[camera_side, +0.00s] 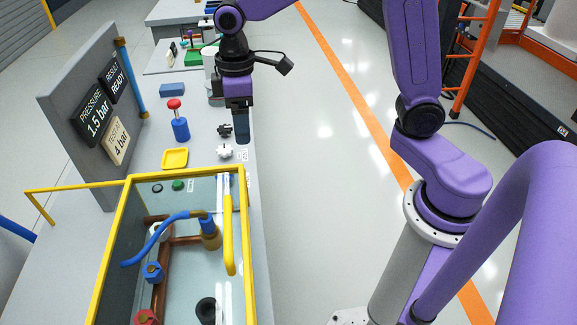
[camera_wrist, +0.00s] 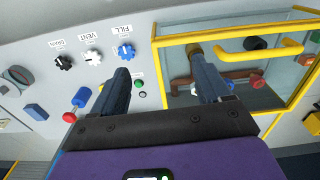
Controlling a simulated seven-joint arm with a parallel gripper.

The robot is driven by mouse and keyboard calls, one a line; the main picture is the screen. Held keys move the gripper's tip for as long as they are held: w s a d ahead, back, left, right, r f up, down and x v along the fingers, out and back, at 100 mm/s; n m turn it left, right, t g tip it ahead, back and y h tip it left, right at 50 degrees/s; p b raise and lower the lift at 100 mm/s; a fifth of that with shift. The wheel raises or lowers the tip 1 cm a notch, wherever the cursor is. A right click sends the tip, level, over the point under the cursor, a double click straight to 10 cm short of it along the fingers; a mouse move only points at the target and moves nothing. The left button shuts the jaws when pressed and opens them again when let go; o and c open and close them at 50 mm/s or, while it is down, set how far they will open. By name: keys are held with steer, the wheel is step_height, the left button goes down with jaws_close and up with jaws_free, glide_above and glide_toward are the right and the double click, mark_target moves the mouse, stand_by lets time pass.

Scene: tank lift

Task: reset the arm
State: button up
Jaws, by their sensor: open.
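My gripper (camera_side: 242,138) hangs fingers down near the right edge of the grey bench (camera_side: 205,110), beside the dial knobs and short of the yellow-framed tank. In the wrist view my gripper (camera_wrist: 163,80) has its two dark fingers wide apart with nothing held between them. The bench face with the knobs and the tank lies beyond the fingers. In the side view the two fingers overlap, so the gap between them is hidden.
The yellow-framed tank (camera_side: 126,200) holds copper pipes and a blue hose. Knobs marked FILL (camera_wrist: 126,52), VENT (camera_wrist: 93,58) and DRAIN (camera_wrist: 63,62) sit nearby. A red-topped blue plunger (camera_side: 180,128) and sign board (camera_side: 75,115) stand left.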

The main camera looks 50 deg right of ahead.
steer(key=s+d+n, duration=0.1)
steer(key=s+d, duration=0.2)
steer(key=s, duration=0.9)
steer(key=s+d+f+n, duration=0.1)
steer(key=s+d, duration=0.3)
steer(key=s, duration=0.8)
steer(key=shift+s+f+n, duration=0.15)
steer(key=shift+f+n, duration=0.15)
steer(key=shift+n, duration=0.3)
